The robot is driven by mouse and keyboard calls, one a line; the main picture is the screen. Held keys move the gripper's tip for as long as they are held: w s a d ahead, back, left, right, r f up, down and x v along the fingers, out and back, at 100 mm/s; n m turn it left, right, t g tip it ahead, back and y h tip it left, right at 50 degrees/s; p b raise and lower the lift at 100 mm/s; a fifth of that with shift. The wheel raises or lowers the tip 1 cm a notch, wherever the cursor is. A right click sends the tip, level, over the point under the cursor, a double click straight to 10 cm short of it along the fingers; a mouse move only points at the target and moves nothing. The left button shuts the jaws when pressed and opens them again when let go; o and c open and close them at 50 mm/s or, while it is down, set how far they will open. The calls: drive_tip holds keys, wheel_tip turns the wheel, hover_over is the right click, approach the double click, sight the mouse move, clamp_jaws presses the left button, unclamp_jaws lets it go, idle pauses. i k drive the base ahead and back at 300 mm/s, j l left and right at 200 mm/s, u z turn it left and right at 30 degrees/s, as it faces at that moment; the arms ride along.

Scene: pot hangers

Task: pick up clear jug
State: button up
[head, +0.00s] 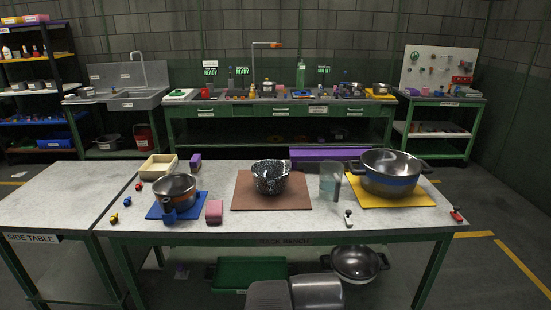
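The clear jug (327,187) stands upright on the check bench (284,222), right of the middle. It is see-through and looks as if something bluish is in its lower part. It stands between the brown mat (248,204) and the yellow mat (415,203). My gripper's fingers do not show in the head view. Rounded grey shapes at the bottom edge may be part of my arm, apart from the jug.
A black speckled pot (270,181) stands on the brown mat. A large steel pot (390,183) sits on the yellow mat, close right of the jug. A smaller pot (175,188) is on a blue mat. A purple block (315,154) lies behind the jug.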

sight(332, 184)
drive_tip(key=i+l+z, duration=0.15)
drive_tip(key=i+z, duration=0.15)
drive_tip(key=i, duration=0.3)
drive_tip(key=i+z, duration=0.3)
drive_tip(key=i, duration=0.3)
